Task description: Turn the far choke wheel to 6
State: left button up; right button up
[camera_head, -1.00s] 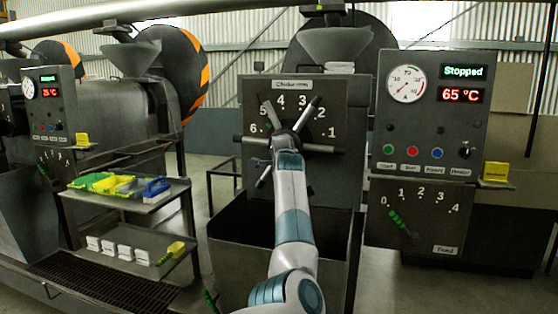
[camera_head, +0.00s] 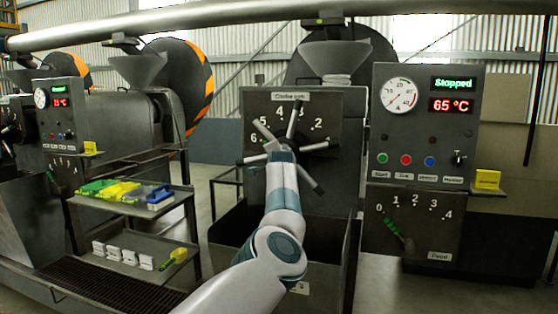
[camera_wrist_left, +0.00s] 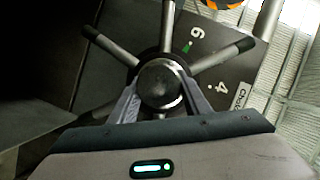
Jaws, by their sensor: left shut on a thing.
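The choke wheel (camera_head: 294,119) is a hub with several dark-tipped metal spokes on the middle machine's grey numbered panel (camera_head: 331,112). One spoke points up near 3, one right, one left below 6, one down right. In the left wrist view the round hub (camera_wrist_left: 161,82) sits between my left gripper's fingers (camera_wrist_left: 160,98), which are shut on it. A green pointer mark (camera_wrist_left: 188,47) shows beside the 6. In the head view my left arm hides the hub's lower part and the gripper's fingers. My right gripper is out of view.
A control panel (camera_head: 416,160) reading "Stopped" and 65 °C stands right, with a green feed lever (camera_head: 396,231) below. At left, a shelf cart (camera_head: 150,207) holds green, yellow and blue items and white blocks. Another machine (camera_head: 95,115) stands farther left. A dark trough lies below the wheel.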

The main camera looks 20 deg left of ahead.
pick_arm(q)
jog(key=o, duration=1.5)
jog(key=shift+a+f, duration=0.1)
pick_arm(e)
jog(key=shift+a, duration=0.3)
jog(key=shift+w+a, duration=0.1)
pick_arm(q)
jog(key=shift+s, duration=0.1)
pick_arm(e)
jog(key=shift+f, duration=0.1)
